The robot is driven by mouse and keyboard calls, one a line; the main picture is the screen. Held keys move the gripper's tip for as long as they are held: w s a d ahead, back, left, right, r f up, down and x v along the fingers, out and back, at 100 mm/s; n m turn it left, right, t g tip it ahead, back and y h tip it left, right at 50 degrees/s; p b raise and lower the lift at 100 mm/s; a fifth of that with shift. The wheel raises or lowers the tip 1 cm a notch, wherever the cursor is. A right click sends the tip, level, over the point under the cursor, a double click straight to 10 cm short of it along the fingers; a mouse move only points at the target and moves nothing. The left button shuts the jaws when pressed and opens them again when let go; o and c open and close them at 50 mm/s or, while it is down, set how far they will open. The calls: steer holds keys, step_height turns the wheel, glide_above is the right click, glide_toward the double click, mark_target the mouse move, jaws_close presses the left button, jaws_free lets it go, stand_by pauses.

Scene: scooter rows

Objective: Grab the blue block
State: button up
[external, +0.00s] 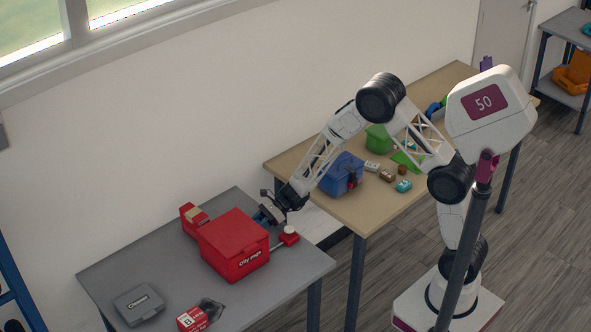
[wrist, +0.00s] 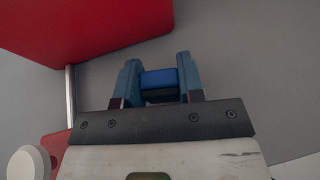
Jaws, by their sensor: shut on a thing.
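My gripper (external: 266,214) is over the grey table (external: 290,270), close behind the right side of a red box (external: 235,246). In the wrist view a blue block (wrist: 159,77) with a dark lower side sits between my two blue fingers. My gripper (wrist: 158,83) is shut on it. In the external view I cannot make out the block at the fingertips. How far the block is from the table surface is hard to tell.
The red box is close by in the wrist view (wrist: 85,25). A red item with a white knob (external: 290,237) stands right of my gripper. A red dispenser (external: 191,216), grey case (external: 139,305) and small red carton (external: 195,318) are left. A blue bin (external: 340,177) is on the wooden table.

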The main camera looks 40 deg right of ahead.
mark_target(258, 222)
steer(key=shift+r, duration=4.55)
